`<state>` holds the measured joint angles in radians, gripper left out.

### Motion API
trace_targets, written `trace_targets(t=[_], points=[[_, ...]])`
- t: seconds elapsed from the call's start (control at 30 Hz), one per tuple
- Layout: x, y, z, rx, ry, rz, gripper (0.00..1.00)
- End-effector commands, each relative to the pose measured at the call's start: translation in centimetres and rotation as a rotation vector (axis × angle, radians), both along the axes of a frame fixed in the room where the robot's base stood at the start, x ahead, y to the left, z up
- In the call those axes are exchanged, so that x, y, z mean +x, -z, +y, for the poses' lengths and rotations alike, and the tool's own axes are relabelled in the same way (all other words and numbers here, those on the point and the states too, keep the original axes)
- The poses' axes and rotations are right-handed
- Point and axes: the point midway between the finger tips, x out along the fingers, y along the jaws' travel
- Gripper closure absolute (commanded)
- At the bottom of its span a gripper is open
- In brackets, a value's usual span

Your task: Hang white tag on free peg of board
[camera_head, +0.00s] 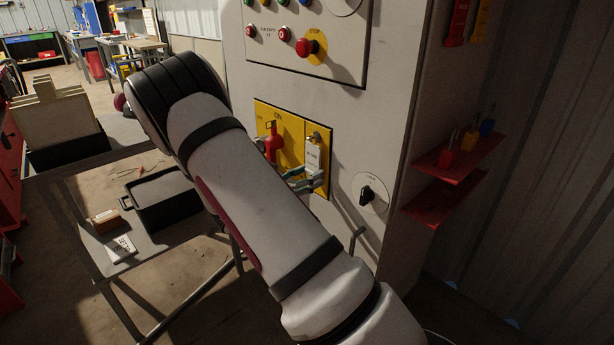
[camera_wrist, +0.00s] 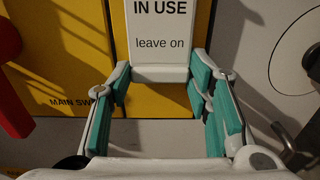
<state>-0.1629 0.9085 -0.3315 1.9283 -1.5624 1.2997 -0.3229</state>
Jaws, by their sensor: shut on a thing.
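The white tag (camera_head: 313,154) is upright against the right part of the yellow board (camera_head: 290,123) on the grey cabinet. In the wrist view the tag (camera_wrist: 160,45) reads "IN USE" and "leave on". My gripper (camera_head: 306,178) has its teal-padded fingers at the two sides of the tag's lower end, shut on it. They also show in the wrist view (camera_wrist: 160,78). A small dark fitting shows at the tag's top in the head view; I cannot tell whether the tag is on a peg. The tag's top is out of frame in the wrist view.
A red switch handle (camera_head: 272,142) is on the board left of the tag. A black rotary knob (camera_head: 367,193) is to the lower right. A red stop button (camera_head: 307,47) is above. Red shelves (camera_head: 446,182) with padlocks project at the right. A table with a black tray (camera_head: 165,200) stands left.

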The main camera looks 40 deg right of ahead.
Motion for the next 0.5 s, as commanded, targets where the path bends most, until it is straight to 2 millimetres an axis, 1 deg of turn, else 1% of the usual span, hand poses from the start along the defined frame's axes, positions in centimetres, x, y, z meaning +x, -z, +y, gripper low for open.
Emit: trace_targets(t=[0.17, 0.5], points=[[0.0, -0.1, 0.0, 0.0, 0.0, 0.0, 0.7], [0.0, -1.0, 0.0, 0.0, 0.0, 0.0, 0.7]])
